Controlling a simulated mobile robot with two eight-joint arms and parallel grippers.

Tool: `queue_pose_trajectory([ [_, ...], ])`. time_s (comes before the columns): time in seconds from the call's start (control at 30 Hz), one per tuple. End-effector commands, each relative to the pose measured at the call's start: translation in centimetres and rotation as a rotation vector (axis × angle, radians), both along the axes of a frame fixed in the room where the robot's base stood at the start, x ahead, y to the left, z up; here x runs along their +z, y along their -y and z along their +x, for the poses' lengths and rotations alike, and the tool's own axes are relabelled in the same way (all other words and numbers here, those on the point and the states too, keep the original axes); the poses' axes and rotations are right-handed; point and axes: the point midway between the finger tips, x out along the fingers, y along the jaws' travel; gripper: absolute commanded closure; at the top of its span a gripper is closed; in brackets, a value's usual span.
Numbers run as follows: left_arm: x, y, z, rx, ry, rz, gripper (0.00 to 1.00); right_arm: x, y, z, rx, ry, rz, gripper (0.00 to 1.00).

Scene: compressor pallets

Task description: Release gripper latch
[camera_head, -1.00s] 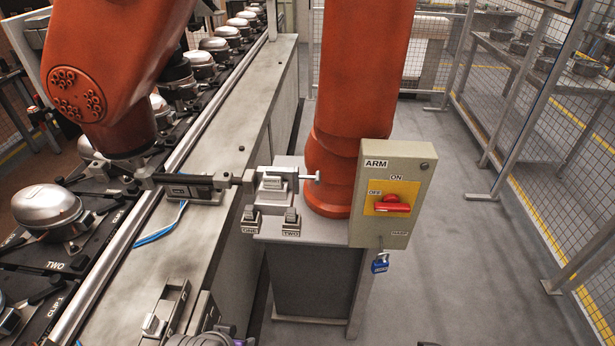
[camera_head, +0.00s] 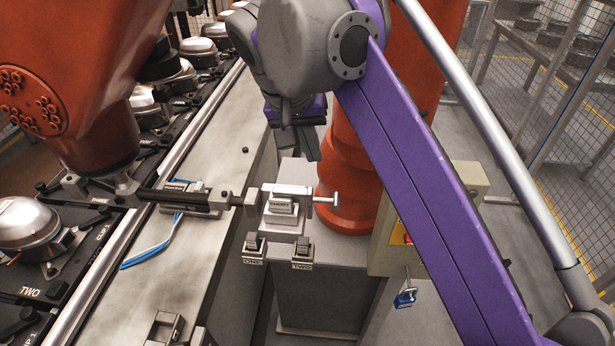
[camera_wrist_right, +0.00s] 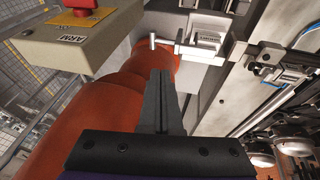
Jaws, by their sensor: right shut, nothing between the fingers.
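The latch (camera_head: 285,192), a pale metal clamp block with a small labelled box, sits on top of the grey pedestal (camera_head: 320,290). Its T-shaped handle (camera_head: 328,200) points right, toward the orange column. A dark bar (camera_head: 185,197) runs from the latch's left side toward the orange robot arm. My right gripper (camera_head: 312,155) hangs pointing down above and behind the latch, apart from it. In the right wrist view my gripper (camera_wrist_right: 160,74) is shut and empty, with the T-handle (camera_wrist_right: 153,42) just beyond its fingertips. My left gripper is not in view.
Switches marked ONE (camera_head: 254,243) and TWO (camera_head: 302,246) sit on the pedestal's front edge. The orange column (camera_head: 345,160) stands close right of the latch. The ARM switch box (camera_wrist_right: 75,42) is beyond it. Compressors (camera_head: 28,225) line the conveyor on the left.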

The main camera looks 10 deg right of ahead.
Motion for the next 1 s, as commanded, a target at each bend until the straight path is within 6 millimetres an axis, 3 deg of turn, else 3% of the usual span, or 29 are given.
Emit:
queue_pose_trajectory([
  [0.2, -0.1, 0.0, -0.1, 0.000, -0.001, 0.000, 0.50, 0.7, -0.3, 0.1, -0.015, 0.002, -0.011, 1.00],
  [0.57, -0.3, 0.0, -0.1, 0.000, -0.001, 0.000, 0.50, 0.0, -0.1, 0.2, -0.016, 0.002, -0.011, 1.00],
  [0.77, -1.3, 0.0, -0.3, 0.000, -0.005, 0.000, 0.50, -3.0, 0.7, 0.9, -0.016, 0.001, -0.009, 1.00],
  [1.0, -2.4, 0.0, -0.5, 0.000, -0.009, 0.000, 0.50, -7.8, 2.2, 2.1, -0.017, 0.001, -0.010, 1.00],
])
